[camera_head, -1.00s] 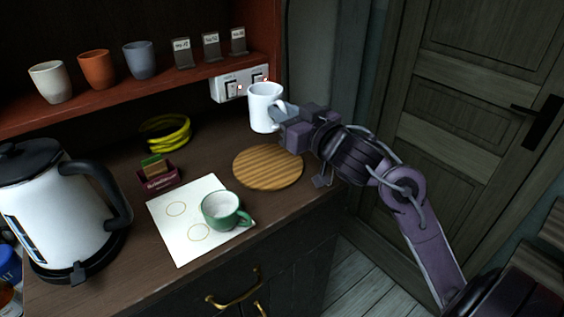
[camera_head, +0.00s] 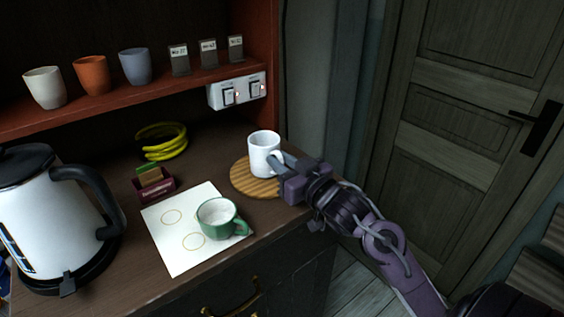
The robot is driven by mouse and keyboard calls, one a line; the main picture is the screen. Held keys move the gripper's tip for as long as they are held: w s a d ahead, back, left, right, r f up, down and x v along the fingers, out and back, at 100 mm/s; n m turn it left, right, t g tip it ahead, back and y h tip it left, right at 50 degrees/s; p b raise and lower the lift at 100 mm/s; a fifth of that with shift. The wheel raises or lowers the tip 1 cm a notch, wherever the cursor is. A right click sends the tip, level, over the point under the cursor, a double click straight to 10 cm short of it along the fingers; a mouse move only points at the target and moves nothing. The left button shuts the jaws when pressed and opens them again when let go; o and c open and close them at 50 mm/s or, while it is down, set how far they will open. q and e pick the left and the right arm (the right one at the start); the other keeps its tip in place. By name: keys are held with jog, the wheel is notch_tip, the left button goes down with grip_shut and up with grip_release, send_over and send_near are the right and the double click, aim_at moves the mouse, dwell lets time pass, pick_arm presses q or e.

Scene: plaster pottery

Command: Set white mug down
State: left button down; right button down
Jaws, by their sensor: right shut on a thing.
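The white mug (camera_head: 263,153) is upright at the round wooden board (camera_head: 243,181), over its right part. Its base appears on or just above the board; I cannot tell whether it touches. My right gripper (camera_head: 281,163) is shut on the mug at its handle, from the right side. My left gripper is not in view.
A green mug (camera_head: 217,218) stands on a white sheet with printed rings (camera_head: 172,252). A white kettle (camera_head: 45,220) stands at the left. Cups line the red shelf (camera_head: 150,88). The board's left part is bare.

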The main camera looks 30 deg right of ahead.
jog(key=shift+f, duration=0.1)
jog(key=c, duration=1.3)
grip_release()
jog(key=s, duration=0.5)
jog(key=s+b, duration=0.1)
jog(key=s, duration=0.2)
jog(key=shift+s+d, duration=0.1)
jog(key=shift+d, duration=0.2)
jog(key=s+p, duration=0.3)
jog(key=s, duration=0.1)
jog(key=shift+d+p, duration=0.15)
jog(key=shift+p, duration=0.25)
